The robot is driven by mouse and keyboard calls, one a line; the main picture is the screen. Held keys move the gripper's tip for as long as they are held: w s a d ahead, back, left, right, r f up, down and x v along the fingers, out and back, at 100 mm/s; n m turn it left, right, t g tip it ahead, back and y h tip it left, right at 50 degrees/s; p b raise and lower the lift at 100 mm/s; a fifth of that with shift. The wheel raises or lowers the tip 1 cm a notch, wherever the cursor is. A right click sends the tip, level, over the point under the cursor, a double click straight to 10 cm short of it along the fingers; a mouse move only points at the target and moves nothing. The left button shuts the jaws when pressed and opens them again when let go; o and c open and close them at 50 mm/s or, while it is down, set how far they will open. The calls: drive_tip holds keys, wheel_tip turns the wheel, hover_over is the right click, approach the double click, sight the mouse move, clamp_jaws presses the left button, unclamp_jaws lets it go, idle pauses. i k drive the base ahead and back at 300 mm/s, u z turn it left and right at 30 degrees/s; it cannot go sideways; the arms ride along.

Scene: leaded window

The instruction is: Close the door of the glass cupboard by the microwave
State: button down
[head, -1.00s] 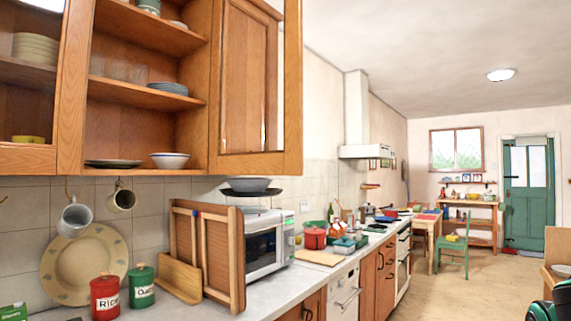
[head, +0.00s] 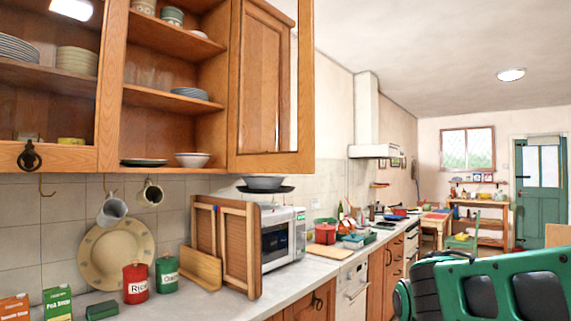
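The glass cupboard (head: 170,100) hangs on the wall at the upper left, above the counter and the microwave (head: 283,238). Its right-hand door (head: 305,90) stands open, swung out at the right of the open shelves. The door has a wooden frame with a glass pane, and a wooden panel and wall show through it. The left glass door (head: 60,158), with a dark ring handle, covers its bay. My green and black arm shows at the lower right, apart from the door. My gripper's fingertips are not visible.
The shelves hold plates, bowls and glasses. Mugs (head: 112,209) hang beneath. A wooden rack (head: 240,250), red tin (head: 136,282) and green tin (head: 167,274) stand on the counter (head: 215,300). A green chair and table are farther back. Air before the door looks clear.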

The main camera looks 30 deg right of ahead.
sight(301, 162)
drive_tip(key=u, duration=0.05)
drive_tip(key=i, duration=1)
drive_tip(key=z, duration=0.05)
